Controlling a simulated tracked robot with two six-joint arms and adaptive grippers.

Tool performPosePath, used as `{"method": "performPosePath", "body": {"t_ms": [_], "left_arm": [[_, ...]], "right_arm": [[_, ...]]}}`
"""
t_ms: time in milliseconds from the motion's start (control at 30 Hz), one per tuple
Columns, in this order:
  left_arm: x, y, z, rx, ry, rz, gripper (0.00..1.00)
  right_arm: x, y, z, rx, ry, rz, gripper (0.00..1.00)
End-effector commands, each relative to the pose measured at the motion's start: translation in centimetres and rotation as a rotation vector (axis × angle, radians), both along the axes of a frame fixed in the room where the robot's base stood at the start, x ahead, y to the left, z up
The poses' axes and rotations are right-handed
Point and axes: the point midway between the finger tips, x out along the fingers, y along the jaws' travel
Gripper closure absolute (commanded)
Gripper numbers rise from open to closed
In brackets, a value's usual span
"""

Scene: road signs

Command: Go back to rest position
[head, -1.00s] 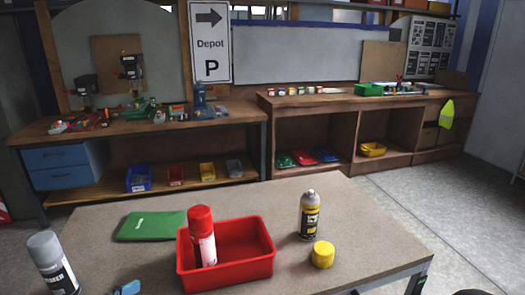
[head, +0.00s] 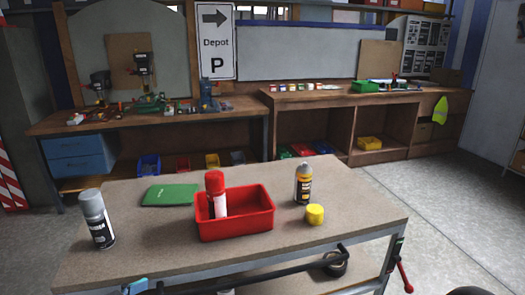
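Neither of my grippers shows clearly in the head view. Only a dark rounded part, which may be mine, shows at the bottom right edge. Small blue and dark pieces are cut off at the bottom left; I cannot tell what they are. On the table (head: 130,255) stands an open red bin (head: 236,226) with a red-capped can (head: 216,196) upright in it. A grey spray can (head: 97,219) stands at the left.
A green flat case (head: 170,194) lies left of the bin. A dark bar (head: 290,265) and a red-handled clamp (head: 404,277) show at the table's front. Workbenches line the back, under a Depot sign (head: 215,41). Floor (head: 450,230) at the right is clear.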

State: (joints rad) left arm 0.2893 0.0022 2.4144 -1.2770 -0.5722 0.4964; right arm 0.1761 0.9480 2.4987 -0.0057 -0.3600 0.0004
Motion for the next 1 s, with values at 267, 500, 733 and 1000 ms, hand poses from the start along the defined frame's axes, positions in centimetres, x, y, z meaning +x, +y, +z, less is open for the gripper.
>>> {"method": "performPosePath", "body": {"t_ms": [267, 500, 733, 1000], "left_arm": [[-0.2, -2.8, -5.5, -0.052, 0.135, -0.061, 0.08], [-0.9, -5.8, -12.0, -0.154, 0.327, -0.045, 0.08], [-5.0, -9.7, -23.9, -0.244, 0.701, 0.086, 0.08], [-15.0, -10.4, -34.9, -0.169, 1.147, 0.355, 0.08]], "right_arm": [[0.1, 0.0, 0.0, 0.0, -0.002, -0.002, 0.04], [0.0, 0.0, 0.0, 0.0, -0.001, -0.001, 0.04], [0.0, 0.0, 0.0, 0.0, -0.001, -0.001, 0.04], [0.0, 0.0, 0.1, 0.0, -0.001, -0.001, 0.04]]}}
